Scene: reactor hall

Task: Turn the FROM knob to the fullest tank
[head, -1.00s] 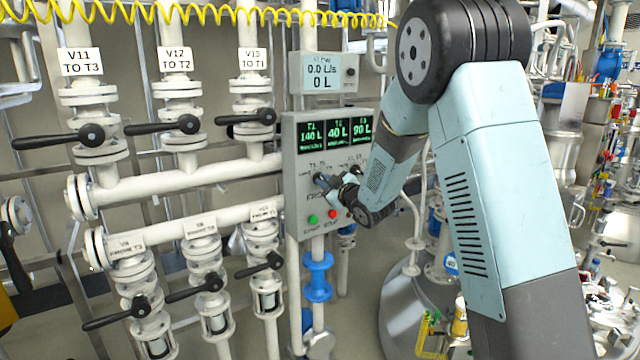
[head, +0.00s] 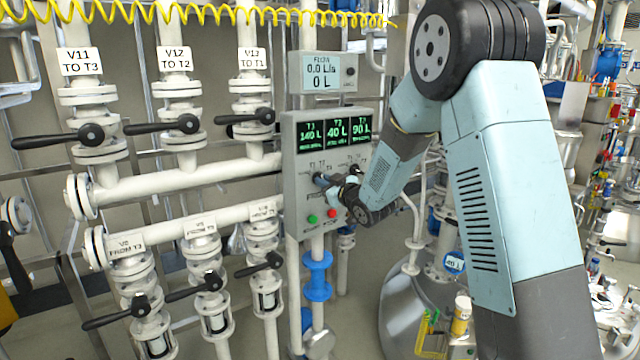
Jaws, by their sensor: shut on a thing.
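The grey control panel (head: 290,165) carries three green tank displays that read 140 L (head: 310,133), 40 L (head: 335,130) and 90 L (head: 362,128) from left to right. The left display is the highest; its small tank label looks like T1. The FROM knob (head: 319,179) is at the panel's lower left and is mostly hidden by my gripper (head: 326,183). My gripper reaches in from the right and is shut on this knob. The knob's pointing direction is too small and covered to tell. A second set of tank marks shows to the right, partly behind my arm.
A green button (head: 312,219) and a red button (head: 332,213) sit just below my gripper. A flow display (head: 321,72) above the panel reads 0.0 L/s and 0 L. White pipes with black valve levers (head: 160,125) fill the left side.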

